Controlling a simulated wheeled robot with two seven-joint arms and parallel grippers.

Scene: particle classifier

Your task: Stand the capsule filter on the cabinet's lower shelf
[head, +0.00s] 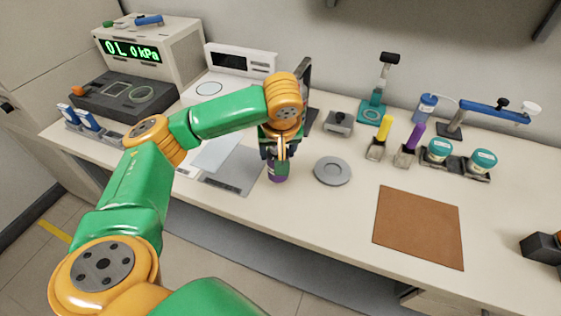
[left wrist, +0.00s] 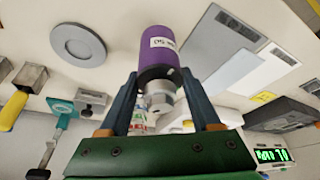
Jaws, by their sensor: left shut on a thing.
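A purple cylinder with a white label (left wrist: 165,46), probably the capsule filter, is held in my left gripper (left wrist: 162,88). The fingers close on its dark collar and pale grey end. In the head view my left gripper (head: 275,158) points down over the bench, and the purple end (head: 278,178) shows below it. The cylinder looks upright there. I cannot tell whether its base touches the bench. The cabinet's lower shelf is not clearly seen.
A round grey disc (head: 332,171) lies just right of the held cylinder. A brown mat (head: 418,227) lies further right. Yellow (head: 384,128) and purple (head: 415,137) handled tools and teal-lidded jars (head: 439,150) stand behind it. A pressure display (head: 133,50) stands at back left.

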